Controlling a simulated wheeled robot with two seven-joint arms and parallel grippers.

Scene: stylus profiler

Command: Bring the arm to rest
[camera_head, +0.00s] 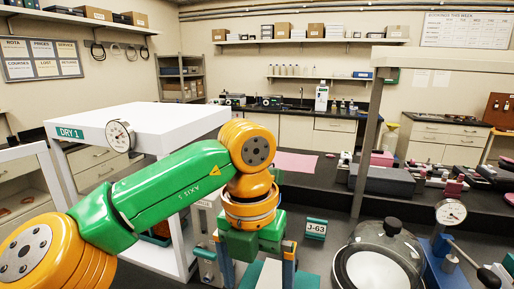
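My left arm, green and orange, comes in from the left and crosses the lower middle of the view. Its gripper (257,275) points down at the bottom edge, with two blue-grey fingers set wide apart. A teal surface (263,277) shows between the fingers; I see no object clearly held there. The fingertips are cut off or hard to make out at the frame edge. My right gripper is not in view.
A white frame cabinet (150,122) with a dial (120,136) stands behind my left arm. A pink mat (296,164) lies farther back.

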